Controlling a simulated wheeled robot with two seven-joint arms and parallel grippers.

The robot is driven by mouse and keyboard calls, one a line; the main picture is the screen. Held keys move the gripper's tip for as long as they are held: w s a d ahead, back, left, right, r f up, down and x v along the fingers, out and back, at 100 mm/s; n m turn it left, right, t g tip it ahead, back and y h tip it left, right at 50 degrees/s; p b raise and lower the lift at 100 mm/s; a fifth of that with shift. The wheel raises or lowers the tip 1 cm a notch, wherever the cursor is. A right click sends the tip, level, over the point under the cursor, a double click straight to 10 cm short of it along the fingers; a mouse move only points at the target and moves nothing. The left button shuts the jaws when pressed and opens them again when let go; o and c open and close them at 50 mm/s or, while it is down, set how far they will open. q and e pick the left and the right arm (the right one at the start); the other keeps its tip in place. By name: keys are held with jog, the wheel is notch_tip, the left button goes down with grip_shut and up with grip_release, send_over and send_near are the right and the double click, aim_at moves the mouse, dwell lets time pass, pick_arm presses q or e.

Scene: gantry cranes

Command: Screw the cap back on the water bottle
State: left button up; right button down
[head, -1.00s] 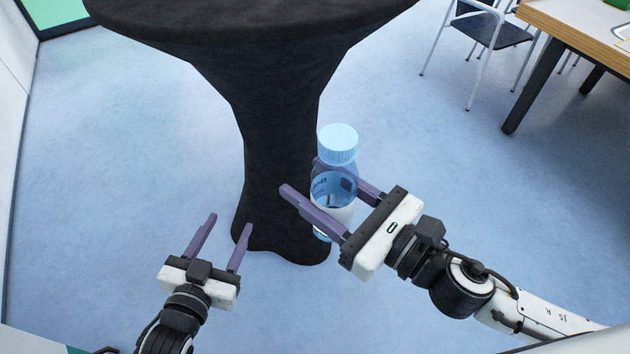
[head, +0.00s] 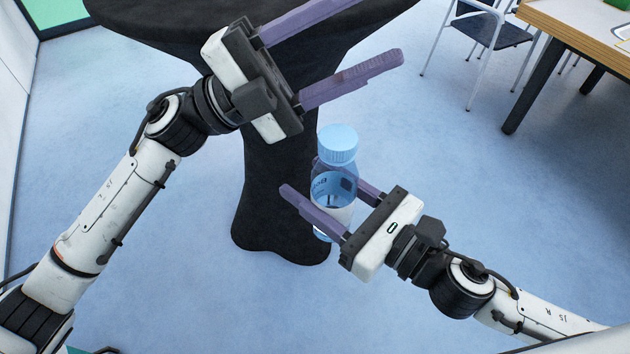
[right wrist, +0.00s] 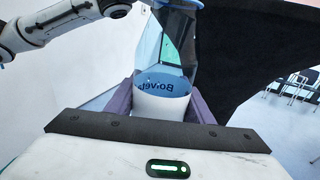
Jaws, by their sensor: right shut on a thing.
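The clear water bottle (head: 333,189) with a white and blue label is held upright in the air. My right gripper (head: 303,176) is shut on its body, one finger on each side. The light-blue ribbed cap (head: 338,142) sits at the top of the bottle; I cannot tell how tightly it is seated. In the right wrist view the bottle (right wrist: 163,100) stands between the fingers, with the blue cap (right wrist: 185,4) cut by the top edge. My left gripper (head: 372,32) is open and empty, above the cap in the head view, its fingers pointing right.
A black-draped round table (head: 150,22) stands behind the grippers, its narrow base behind the bottle. A wooden-edged table (head: 585,35) and a chair (head: 485,30) are at the far right. The pale blue floor (head: 480,170) is open between them.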

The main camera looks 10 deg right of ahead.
pick_arm(q)
jog(key=s+d+f+m+g+y, duration=0.1)
jog(key=s+d+g+y, duration=0.35)
jog(key=s+y, duration=0.25)
jog(key=s+d+f+g+y, duration=0.1)
jog(key=s+d+g+y, duration=0.2)
jog(key=s+d+y, duration=0.3)
jog(key=r+n+t+y, duration=0.1)
jog(key=n+t+y, duration=0.85)
jog(key=n, duration=0.25)
send_over(338, 136)
jog(key=shift+s+d+r+g+y, duration=0.1)
jog(key=shift+s+d+g+y, duration=0.15)
jog(key=shift+s+d+g, duration=0.1)
jog(key=shift+w+a+r+n, duration=0.3)
jog(key=shift+a+r+n, duration=0.05)
jog(key=shift+n, duration=0.15)
jog(key=shift+f, duration=0.15)
jog(key=shift+f, duration=3.9)
